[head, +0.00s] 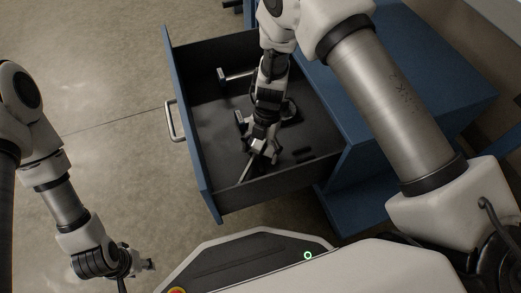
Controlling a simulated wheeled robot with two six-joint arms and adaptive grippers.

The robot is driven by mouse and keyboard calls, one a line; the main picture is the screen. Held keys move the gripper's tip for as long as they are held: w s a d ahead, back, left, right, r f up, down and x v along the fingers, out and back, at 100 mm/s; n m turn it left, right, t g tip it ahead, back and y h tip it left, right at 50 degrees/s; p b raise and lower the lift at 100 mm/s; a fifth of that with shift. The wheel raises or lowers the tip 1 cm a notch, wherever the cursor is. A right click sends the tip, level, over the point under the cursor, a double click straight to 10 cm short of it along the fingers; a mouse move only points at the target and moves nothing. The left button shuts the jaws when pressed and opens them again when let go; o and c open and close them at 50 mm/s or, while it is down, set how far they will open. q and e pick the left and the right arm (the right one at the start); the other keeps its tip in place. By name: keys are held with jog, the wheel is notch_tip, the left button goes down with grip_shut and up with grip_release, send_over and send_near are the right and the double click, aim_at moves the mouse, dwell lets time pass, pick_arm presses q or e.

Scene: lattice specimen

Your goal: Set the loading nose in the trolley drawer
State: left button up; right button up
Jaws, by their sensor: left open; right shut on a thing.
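The trolley drawer (205,120) is pulled out of the blue trolley and shows a dark, open inside. My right gripper (262,158) reaches down into the drawer near its front end in the picture. It is shut on the loading nose (246,168), of which a thin pale metal bar shows beside the fingers. The rest of the loading nose is hidden by the gripper, and I cannot tell whether it touches the drawer floor. My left gripper (148,266) is open and empty, low at the left, outside the drawer.
A T-shaped metal piece (236,75) lies at the drawer's far end. Small dark items (303,154) lie right of my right gripper. The blue trolley (440,85) stands right of the drawer. The drawer's left floor area is clear, as is the concrete floor (100,90).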

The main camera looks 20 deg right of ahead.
jog(key=o, duration=1.6)
jog(key=shift+o, duration=0.2)
jog(key=p+v, duration=0.4)
jog(key=v, duration=0.4)
jog(key=shift+s, duration=0.1)
jog(key=shift+f, duration=0.1)
